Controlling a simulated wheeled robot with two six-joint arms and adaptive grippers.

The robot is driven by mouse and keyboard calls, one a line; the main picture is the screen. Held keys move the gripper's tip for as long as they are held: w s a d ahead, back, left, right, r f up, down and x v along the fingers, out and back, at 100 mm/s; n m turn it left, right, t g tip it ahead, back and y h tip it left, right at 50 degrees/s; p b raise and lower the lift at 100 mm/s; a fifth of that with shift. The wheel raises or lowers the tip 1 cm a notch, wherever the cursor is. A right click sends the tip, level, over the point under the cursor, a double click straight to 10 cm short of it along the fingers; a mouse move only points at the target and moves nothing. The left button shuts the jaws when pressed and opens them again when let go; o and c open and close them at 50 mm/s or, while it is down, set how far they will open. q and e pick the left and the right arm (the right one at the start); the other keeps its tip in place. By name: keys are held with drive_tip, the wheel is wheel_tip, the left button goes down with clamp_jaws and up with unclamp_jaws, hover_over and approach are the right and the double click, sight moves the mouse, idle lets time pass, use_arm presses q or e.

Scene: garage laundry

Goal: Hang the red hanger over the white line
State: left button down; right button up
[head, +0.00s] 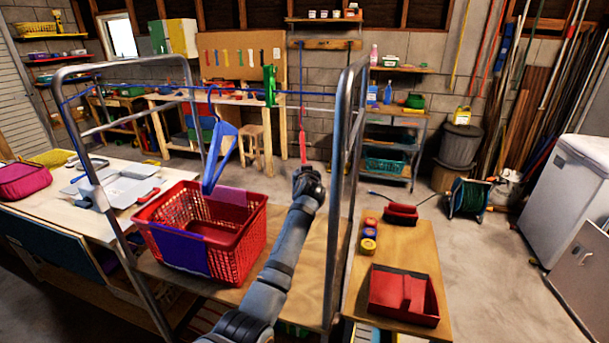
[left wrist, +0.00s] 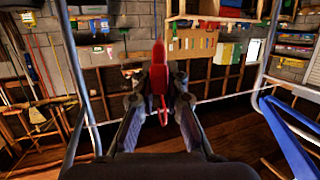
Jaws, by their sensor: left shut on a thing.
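The red hanger (head: 303,146) is upright above my left gripper (head: 307,184), between the rack posts. In the left wrist view the red hanger (left wrist: 158,75) stands between the fingers of my left gripper (left wrist: 158,108), which is shut on it. The white line (left wrist: 228,98) crosses the rack beyond the fingers in that view. I cannot tell whether the hanger touches it. A blue hanger (head: 220,150) hangs at the left; it also shows at the right of the left wrist view (left wrist: 290,130). My right gripper is not in view.
The metal rack post (head: 345,150) stands just right of my left gripper. A red basket (head: 245,240) sits below left. A red tray (head: 405,310) lies on the right bench.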

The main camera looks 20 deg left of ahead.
sight(304, 158)
use_arm(q)
wheel_tip(304, 158, up, 4)
drive_tip(key=shift+f+p, duration=0.1)
drive_tip(key=shift+p, duration=1.05)
drive_tip(key=shift+w+a+f+b, duration=0.1)
drive_tip(key=shift+w+f+b, duration=0.05)
drive_tip(key=shift+w+b, duration=0.85)
drive_tip(key=f+b, duration=0.2)
drive_tip(key=w+f+b, duration=0.1)
drive_tip(key=f+b, duration=0.1)
drive_tip(key=shift+w, duration=0.2)
drive_tip(key=c, duration=1.3)
unclamp_jaws()
